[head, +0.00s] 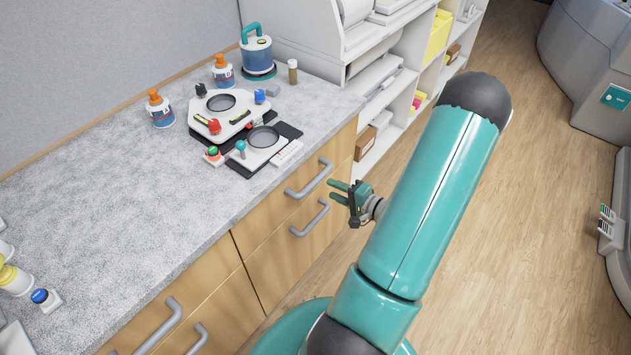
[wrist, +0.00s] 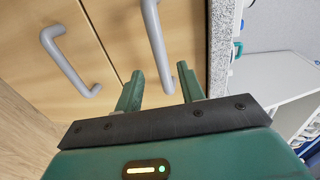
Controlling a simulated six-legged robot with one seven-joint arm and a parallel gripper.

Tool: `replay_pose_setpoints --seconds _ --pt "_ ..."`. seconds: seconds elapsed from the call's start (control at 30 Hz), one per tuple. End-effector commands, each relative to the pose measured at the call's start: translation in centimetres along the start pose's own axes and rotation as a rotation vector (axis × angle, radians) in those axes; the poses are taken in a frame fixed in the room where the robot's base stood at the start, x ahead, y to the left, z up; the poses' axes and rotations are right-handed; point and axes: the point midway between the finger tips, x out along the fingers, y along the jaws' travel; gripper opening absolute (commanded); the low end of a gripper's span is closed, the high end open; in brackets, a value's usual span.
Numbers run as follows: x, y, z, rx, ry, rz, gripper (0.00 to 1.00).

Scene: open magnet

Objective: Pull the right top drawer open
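The right top drawer (head: 290,207) is a wooden front under the grey counter. It looks closed. Its grey bar handle (head: 309,180) also shows in the wrist view (wrist: 155,42), with its near end between the lines of my two fingers. My gripper (head: 338,192) is open and empty, its green fingers pointing at the drawer fronts; it shows in the wrist view too (wrist: 158,82). In the head view it is just right of the handle, apart from it. The lower drawer's handle (head: 311,219) is below, and in the wrist view (wrist: 70,62) left of my fingers.
White shelves (head: 405,85) adjoin the cabinet's far end. Another pair of handles (head: 160,327) is at the near left. The wooden floor (head: 530,230) on the right is clear.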

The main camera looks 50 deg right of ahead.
Motion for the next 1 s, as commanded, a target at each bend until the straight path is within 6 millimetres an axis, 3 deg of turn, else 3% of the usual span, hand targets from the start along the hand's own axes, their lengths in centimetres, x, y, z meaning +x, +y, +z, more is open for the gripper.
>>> replay_pose_setpoints --seconds 0.2,0.4,0.77,0.8,1.0 --pt "4.4 0.0 0.0 -0.001 -0.002 -0.001 0.39" --pt "7.1 0.0 0.0 -0.001 -0.001 0.000 0.39" --pt "8.0 0.0 0.0 -0.001 0.000 0.000 0.39" --pt "8.0 0.0 0.0 -0.001 0.000 0.000 0.37" --pt "8.0 0.0 0.0 -0.001 0.000 0.000 0.00"
